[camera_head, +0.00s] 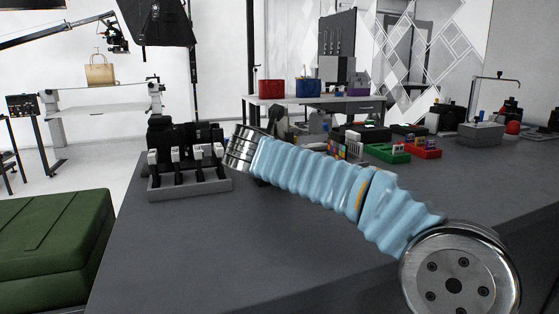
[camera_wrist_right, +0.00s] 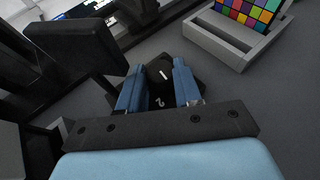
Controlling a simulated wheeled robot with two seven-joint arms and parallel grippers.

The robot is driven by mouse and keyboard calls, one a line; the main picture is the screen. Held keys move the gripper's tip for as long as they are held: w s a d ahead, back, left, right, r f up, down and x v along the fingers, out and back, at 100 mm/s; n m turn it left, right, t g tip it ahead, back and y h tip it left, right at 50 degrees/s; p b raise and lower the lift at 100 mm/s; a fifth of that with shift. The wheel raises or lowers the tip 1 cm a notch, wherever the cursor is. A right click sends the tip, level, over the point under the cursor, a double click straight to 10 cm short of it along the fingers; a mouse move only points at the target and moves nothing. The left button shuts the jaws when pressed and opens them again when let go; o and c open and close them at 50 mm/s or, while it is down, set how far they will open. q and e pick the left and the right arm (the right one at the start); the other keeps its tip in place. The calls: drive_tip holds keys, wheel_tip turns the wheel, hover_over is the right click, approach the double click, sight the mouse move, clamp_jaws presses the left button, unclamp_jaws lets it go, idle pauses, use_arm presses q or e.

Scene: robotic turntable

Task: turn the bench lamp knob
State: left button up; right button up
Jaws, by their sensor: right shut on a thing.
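In the right wrist view, a black knob (camera_wrist_right: 160,69) with a white pointer line sits on a dark base with a small white mark. My right gripper (camera_wrist_right: 159,78) has its two blue fingers on either side of the knob and is shut on it. The white line slants between the fingers. In the head view, my right arm reaches in from the lower right across the bench, and its wrist end hides the knob and most of the gripper. The lamp itself cannot be made out clearly. My left gripper is not in view.
A color checker chart (camera_wrist_right: 250,10) stands in a grey holder beside the knob, and a dark flat panel (camera_wrist_right: 75,47) is on its other side. A grey rack (camera_head: 190,186) with several black-and-white items is left of my wrist. The grey bench (camera_head: 200,260) is clear in front.

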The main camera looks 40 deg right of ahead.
drive_tip(key=o, duration=1)
drive_tip(key=shift+o, duration=0.2)
drive_tip(key=v, duration=1.4)
